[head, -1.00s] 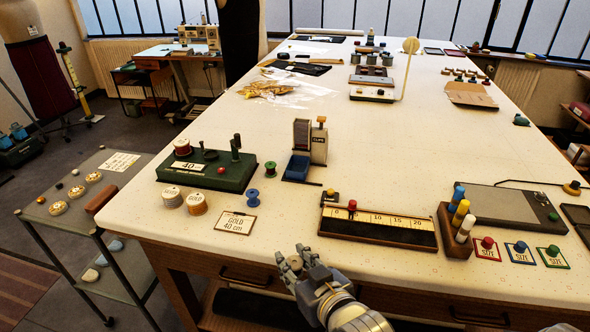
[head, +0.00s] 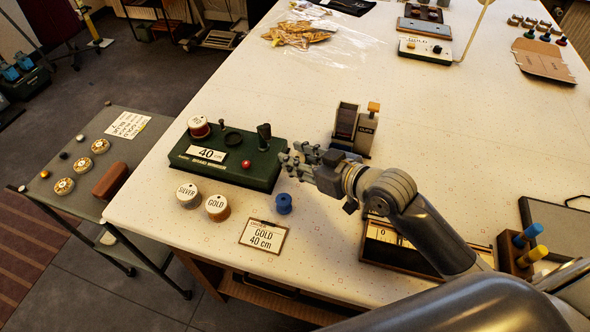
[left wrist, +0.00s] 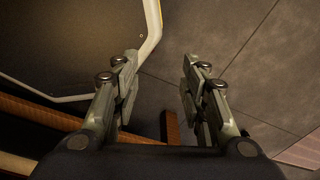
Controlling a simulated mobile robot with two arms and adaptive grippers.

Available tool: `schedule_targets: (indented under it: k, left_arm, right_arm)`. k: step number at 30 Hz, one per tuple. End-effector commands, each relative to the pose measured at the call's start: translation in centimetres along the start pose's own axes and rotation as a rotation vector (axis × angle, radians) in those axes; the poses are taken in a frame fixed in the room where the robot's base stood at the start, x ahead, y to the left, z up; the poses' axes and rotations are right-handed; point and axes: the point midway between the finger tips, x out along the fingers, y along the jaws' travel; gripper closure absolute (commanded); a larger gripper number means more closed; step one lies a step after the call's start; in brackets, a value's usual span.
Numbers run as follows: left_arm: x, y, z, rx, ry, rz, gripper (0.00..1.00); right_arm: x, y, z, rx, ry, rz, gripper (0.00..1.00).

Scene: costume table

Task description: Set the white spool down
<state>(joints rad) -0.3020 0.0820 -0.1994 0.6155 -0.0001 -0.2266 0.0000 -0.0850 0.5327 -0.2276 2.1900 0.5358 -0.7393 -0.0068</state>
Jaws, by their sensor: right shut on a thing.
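My right gripper (head: 304,164) reaches in from the lower right in the head view, low over the table (head: 335,245) at the right end of the green stand (head: 235,172). It is shut on the white spool, which its fingers almost wholly hide. I cannot tell whether the spool touches the table. A blue spool (head: 284,204) stands just in front of the gripper. My left gripper (left wrist: 160,90) shows only in the left wrist view, with its fingers apart and nothing between them, above the floor.
Silver (head: 188,195) and gold (head: 217,208) labelled spools and a "GOLD 40 cm" card (head: 263,237) lie left and in front. A small upright device (head: 354,130) stands just behind the gripper. A scale tray (head: 390,250) is under my forearm. A grey cart (head: 75,185) stands left.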

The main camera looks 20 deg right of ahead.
Motion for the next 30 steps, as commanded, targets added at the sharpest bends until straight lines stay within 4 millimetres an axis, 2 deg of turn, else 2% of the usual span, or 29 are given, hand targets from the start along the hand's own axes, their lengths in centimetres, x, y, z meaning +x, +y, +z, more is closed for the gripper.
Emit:
schedule_targets:
  k: [3, 7, 10, 13, 15, 18, 22, 27, 28, 30]
  left_arm:
    - [-0.3, 0.5, 1.9, 0.005, -0.025, 0.006, 0.60]
    - [-0.4, 0.6, 2.2, 0.005, -0.027, 0.007, 0.60]
    - [-0.5, 0.4, 1.0, 0.005, -0.011, 0.005, 0.60]
    - [-0.6, 0.1, -0.9, 0.004, 0.018, 0.002, 0.60]
    - [-0.6, 0.0, -2.0, 0.002, 0.035, 0.000, 0.60]
    - [-0.6, -0.1, -2.7, -0.001, 0.044, -0.001, 0.60]
    - [-0.5, 0.0, -2.1, -0.002, 0.034, 0.000, 0.60]
    - [-0.4, 0.3, -0.3, -0.003, 0.009, 0.003, 0.60]
    - [-0.4, 0.3, -0.1, -0.003, 0.005, 0.003, 0.60]
    - [-0.4, 0.3, 0.3, -0.003, -0.001, 0.004, 0.60]
  right_arm:
    - [0.8, -0.1, 1.9, 0.002, -0.002, 0.000, 0.86]
    - [1.2, 0.0, 2.9, 0.001, 0.001, 0.000, 0.86]
    - [1.7, 0.0, 4.2, 0.002, -0.002, 0.001, 0.86]
    - [2.3, 0.0, 5.5, 0.002, -0.001, 0.000, 0.86]
    - [2.5, 0.0, 6.1, 0.000, 0.000, 0.001, 0.86]
    - [2.6, 0.0, 6.3, -0.002, 0.003, 0.001, 0.86]
    - [2.6, 0.0, 6.3, -0.002, 0.003, 0.001, 0.86]
    - [2.8, 0.0, 6.6, -0.002, 0.002, 0.001, 0.86]
    - [2.7, 0.0, 6.6, -0.002, 0.002, 0.001, 0.66]
    - [2.7, 0.0, 6.5, -0.002, 0.002, 0.001, 0.62]
